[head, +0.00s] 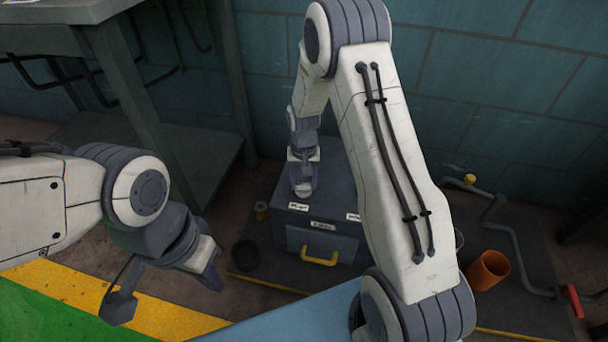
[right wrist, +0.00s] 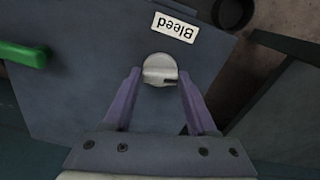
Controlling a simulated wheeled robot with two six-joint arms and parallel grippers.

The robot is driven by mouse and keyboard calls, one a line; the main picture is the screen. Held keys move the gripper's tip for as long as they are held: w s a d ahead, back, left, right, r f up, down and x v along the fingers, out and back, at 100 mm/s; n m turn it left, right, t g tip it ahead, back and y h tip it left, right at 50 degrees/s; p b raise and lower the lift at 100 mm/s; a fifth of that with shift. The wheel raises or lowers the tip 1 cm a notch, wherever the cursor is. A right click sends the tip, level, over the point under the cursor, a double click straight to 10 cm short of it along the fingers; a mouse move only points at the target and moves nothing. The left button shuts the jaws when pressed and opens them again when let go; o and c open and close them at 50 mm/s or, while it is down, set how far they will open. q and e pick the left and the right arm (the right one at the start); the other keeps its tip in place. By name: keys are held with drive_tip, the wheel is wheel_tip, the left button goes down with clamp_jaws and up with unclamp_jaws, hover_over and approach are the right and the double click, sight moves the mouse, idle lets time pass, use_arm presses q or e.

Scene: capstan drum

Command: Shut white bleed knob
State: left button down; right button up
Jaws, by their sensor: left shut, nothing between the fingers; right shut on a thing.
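My left gripper (head: 210,275) is shut and empty, away from the box at lower left.
The box front has a yellow handle (head: 319,258). A green handle (right wrist: 22,55) shows in the right wrist view. A dark cup (head: 245,256) stands left of the box, an orange cup (head: 488,270) right. A grey pipe (head: 512,245) with a red end is further right. A table (head: 140,90) stands upper left.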

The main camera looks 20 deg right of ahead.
sight(303, 185)
drive_tip(key=n+p, duration=0.4)
drive_tip(key=p, duration=0.1)
drive_tip(key=n+p, duration=0.2)
drive_tip(key=n, duration=0.1)
drive_tip(key=shift+s+r+p, duration=0.1)
drive_tip(key=shift+r+p, duration=0.15)
drive_tip(key=shift+p, duration=0.15)
drive_tip(key=n+p, duration=0.3)
drive_tip(key=n, duration=0.1)
drive_tip(key=shift+f+n, duration=0.1)
drive_tip(key=shift+n, duration=0.3)
drive_tip(key=shift+f+n+p, duration=0.15)
drive_tip(key=shift+n+p, duration=0.85)
drive_tip(key=shift+n, duration=0.7)
drive_tip(key=o, duration=1.4)
drive_tip(key=shift+c, duration=0.2)
wheel_tip(303, 185, up, 10)
drive_tip(key=p, duration=0.3)
drive_tip(key=shift+r+p, duration=0.25)
drive_tip(key=shift+p, duration=0.05)
